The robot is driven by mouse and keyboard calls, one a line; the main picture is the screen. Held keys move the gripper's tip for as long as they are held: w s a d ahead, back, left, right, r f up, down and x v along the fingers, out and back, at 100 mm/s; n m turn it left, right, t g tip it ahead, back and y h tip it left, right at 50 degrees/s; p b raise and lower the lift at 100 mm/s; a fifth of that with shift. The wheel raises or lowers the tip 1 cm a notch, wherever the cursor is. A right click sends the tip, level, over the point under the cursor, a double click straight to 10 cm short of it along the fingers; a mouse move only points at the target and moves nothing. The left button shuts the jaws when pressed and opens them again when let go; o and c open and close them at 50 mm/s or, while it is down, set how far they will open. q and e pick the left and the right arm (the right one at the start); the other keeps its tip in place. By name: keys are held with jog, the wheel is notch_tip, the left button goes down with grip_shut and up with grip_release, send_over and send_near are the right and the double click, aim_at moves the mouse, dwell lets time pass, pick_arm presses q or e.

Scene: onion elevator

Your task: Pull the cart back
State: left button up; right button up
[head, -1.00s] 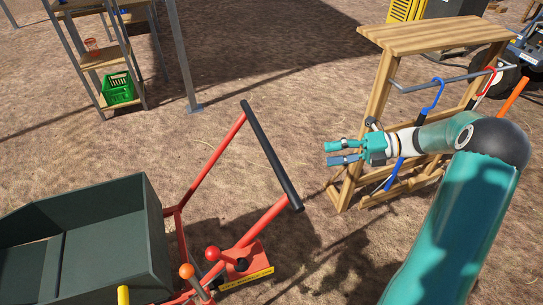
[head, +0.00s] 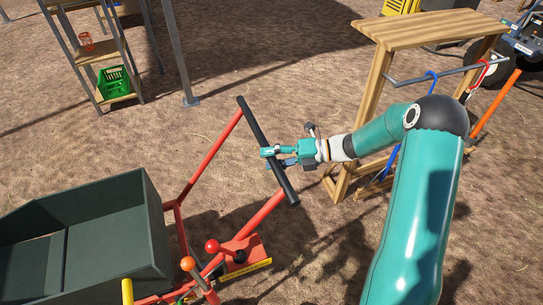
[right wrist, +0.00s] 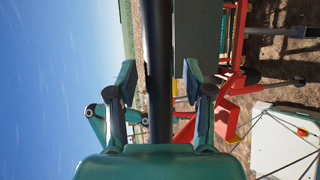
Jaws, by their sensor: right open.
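The cart has a dark green box (head: 90,235) at the lower left of the head view and a red frame (head: 209,160) rising to a black handle bar (head: 257,133). My right gripper (head: 268,158) is at the handle bar, coming from the right. In the right wrist view the black handle bar (right wrist: 157,70) runs between the two open fingers (right wrist: 157,78), with a gap visible on each side. Part of the red frame (right wrist: 232,95) shows beyond it. My left gripper is not in view.
A wooden rack (head: 420,30) with hanging tools stands at the right. A metal shelf with a green basket (head: 115,84) is at the upper left. Levers with a red knob (head: 212,246) and an orange knob (head: 188,263) stand beside the box. Bare ground lies behind the handle.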

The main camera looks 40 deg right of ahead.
jog(key=shift+a, duration=0.1)
grip_shut()
jog(key=shift+f, duration=0.1)
dwell(0.4)
